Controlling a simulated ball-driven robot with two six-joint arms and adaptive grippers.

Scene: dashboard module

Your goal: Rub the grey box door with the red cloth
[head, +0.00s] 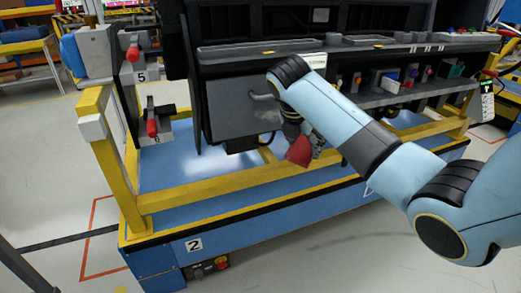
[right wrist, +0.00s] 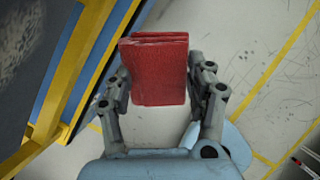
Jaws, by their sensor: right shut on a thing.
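The grey box door (head: 232,108) is a flat dark panel with a handle, set in the lower front of the black dashboard module. My right arm partly covers its right side. My right gripper (head: 303,146) is in front of the module, below and to the right of the door and apart from it. It is shut on the red cloth (head: 299,152). In the right wrist view the folded red cloth (right wrist: 158,70) sits between the two fingers of the gripper (right wrist: 160,85). My left gripper is not in view.
A yellow frame rail (head: 215,188) runs across the front of the blue cart (head: 220,220), below the door. Red-handled clamps (head: 152,127) stand at the left. A shelf with small coloured parts (head: 410,75) is on the right. The floor in front is clear.

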